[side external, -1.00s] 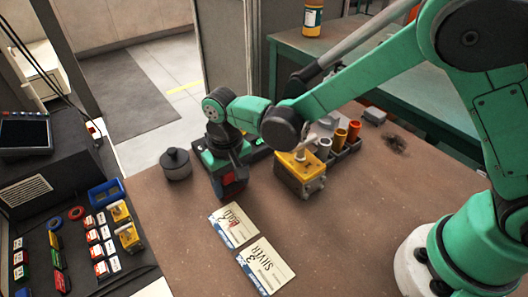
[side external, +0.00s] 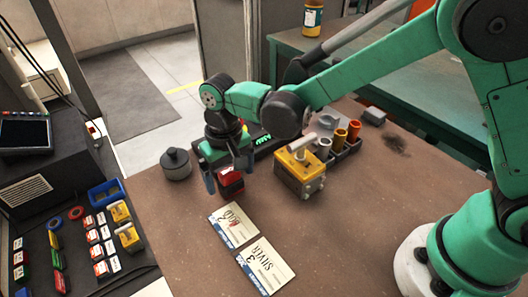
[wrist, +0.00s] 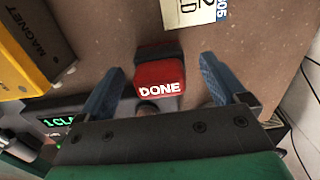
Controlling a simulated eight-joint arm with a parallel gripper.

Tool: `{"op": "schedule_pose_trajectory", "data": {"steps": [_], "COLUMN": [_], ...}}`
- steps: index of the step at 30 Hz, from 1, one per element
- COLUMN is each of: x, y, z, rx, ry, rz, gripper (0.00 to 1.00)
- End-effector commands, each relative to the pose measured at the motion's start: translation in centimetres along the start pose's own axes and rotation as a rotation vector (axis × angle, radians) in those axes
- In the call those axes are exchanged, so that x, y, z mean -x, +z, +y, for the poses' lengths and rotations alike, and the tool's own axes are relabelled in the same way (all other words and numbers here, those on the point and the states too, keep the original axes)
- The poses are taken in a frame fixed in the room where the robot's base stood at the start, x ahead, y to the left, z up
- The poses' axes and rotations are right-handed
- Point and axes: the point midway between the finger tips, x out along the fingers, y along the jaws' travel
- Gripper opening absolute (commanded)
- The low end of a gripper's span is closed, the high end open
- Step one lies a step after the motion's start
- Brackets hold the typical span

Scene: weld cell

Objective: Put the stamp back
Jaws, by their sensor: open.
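In the wrist view the stamp (wrist: 160,76) shows white DONE lettering and sits between my two blue fingers. My gripper (side external: 229,181) is open around the stamp, pointing down. In the wrist view the fingers of my gripper (wrist: 163,66) stand apart from the stamp's sides, with a gap on each side. I cannot tell whether the stamp's underside touches the table.
A yellow magnet block (side external: 299,172) stands close to the right. Behind it is a rack of coloured cups (side external: 345,147). A black unit with a green display (side external: 265,141) lies behind my gripper. A dark round pot (side external: 176,163) stands left.

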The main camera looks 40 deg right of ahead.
Motion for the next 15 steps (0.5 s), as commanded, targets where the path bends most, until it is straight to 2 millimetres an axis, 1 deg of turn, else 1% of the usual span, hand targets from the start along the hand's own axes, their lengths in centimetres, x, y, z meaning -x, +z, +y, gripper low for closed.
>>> {"op": "schedule_pose_trajectory", "data": {"steps": [1, 3, 9, 12, 15], "x": [1.1, 2.8, 6.9, 8.4, 9.3], "y": [0.1, 0.0, 0.1, 0.0, 0.0], "z": [0.0, 0.0, 0.0, 0.0, 0.0], "rx": [0.0, 0.0, 0.0, 0.0, 0.0], "ry": [0.0, 0.0, 0.0, 0.0, 0.0], "rz": [0.0, 0.0, 0.0, 0.0, 0.0], "gripper": [0.92, 0.92, 0.92, 0.92, 0.92]}}
